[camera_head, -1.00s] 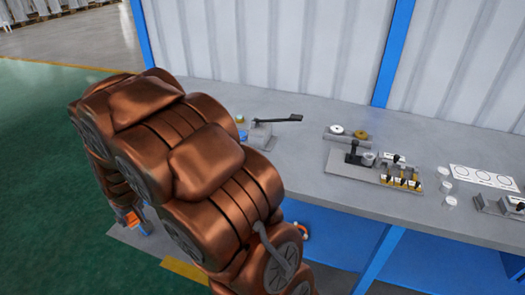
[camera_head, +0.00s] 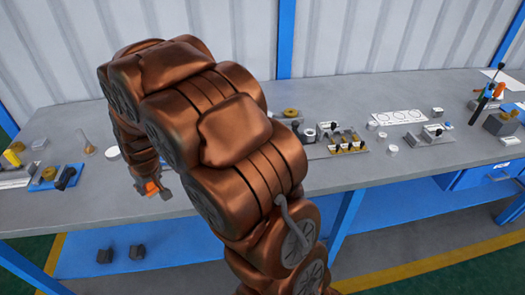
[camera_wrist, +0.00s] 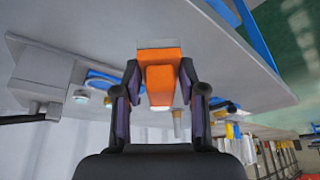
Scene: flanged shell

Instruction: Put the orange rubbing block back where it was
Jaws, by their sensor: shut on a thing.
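The orange rubbing block (camera_wrist: 160,85) sits between the two dark fingers of my gripper (camera_wrist: 161,78) in the wrist view. The fingers are shut on its sides, and a grey-tan strip shows at its far end. In the head view only a small orange part of the block (camera_head: 151,187) shows below my copper-coloured arm. My gripper (camera_head: 160,191) there is over the front part of the grey bench (camera_head: 240,205), left of the middle. Whether the block touches the bench cannot be told. My arm hides part of the bench behind it.
A fixture plate (camera_head: 335,153), a sheet with circles (camera_head: 398,117) and a tool stand (camera_head: 502,124) are to the right. Dark blocks (camera_head: 137,252) lie on the lower shelf.

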